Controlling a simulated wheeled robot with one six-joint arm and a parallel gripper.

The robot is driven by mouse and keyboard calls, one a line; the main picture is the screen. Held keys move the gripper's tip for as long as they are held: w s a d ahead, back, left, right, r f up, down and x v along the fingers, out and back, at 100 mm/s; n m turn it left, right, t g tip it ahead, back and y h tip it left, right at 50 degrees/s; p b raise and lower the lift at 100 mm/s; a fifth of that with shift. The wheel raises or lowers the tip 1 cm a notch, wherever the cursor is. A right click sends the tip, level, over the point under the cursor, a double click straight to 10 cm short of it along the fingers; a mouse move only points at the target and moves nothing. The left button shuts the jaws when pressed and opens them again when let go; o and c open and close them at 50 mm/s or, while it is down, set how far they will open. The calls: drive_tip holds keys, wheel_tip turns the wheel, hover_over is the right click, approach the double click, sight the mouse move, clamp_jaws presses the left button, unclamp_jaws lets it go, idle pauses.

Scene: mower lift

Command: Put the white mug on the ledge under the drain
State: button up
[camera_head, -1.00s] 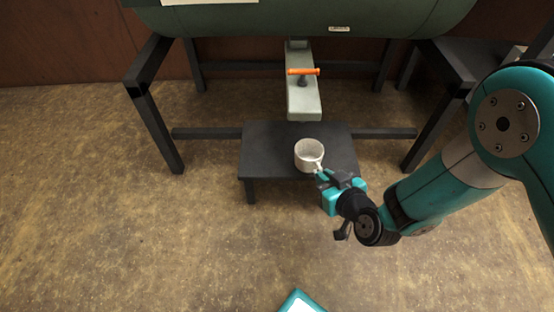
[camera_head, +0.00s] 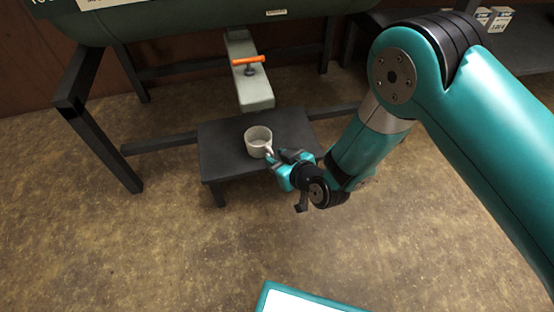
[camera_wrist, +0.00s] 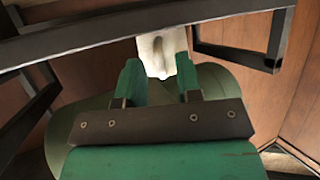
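The white mug (camera_head: 258,142) is upright on the dark ledge (camera_head: 222,158), its handle turned toward my gripper. The pale grey drain (camera_head: 250,90) with an orange lever handle (camera_head: 249,60) hangs above and behind the mug. My gripper (camera_head: 274,161) is at the mug's lower right, close to its handle. In the wrist view my gripper's fingers (camera_wrist: 158,66) stand apart. Whether the fingers touch the handle is hard to tell.
A green tank (camera_head: 200,25) on a dark frame (camera_head: 102,150) stands over the ledge, with a leg on the left and a crossbar behind. White boxes (camera_head: 495,18) sit on a dark surface at the back right. The brown floor in front is clear.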

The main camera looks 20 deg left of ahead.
drive_tip(key=b+v, duration=0.3)
drive_tip(key=v, duration=0.9)
idle(0.4)
drive_tip(key=s+r+n+g+y, duration=0.1)
drive_tip(key=s+r+n+g, duration=0.15)
drive_tip(key=r, duration=0.55)
drive_tip(key=s+r+n+g+y, duration=0.1)
drive_tip(key=r+g, duration=0.3)
drive_tip(key=r, duration=0.4)
drive_tip(key=s+d+r+m+h, duration=0.3)
drive_tip(key=s+d+h, duration=0.1)
drive_tip(key=d, duration=0.5)
drive_tip(key=s+d+r+m+h, duration=0.4)
drive_tip(key=d, duration=0.6)
drive_tip(key=shift+s+r+g+h, duration=0.35)
drive_tip(key=shift+s+g+h, duration=0.05)
drive_tip(key=shift+g, duration=0.05)
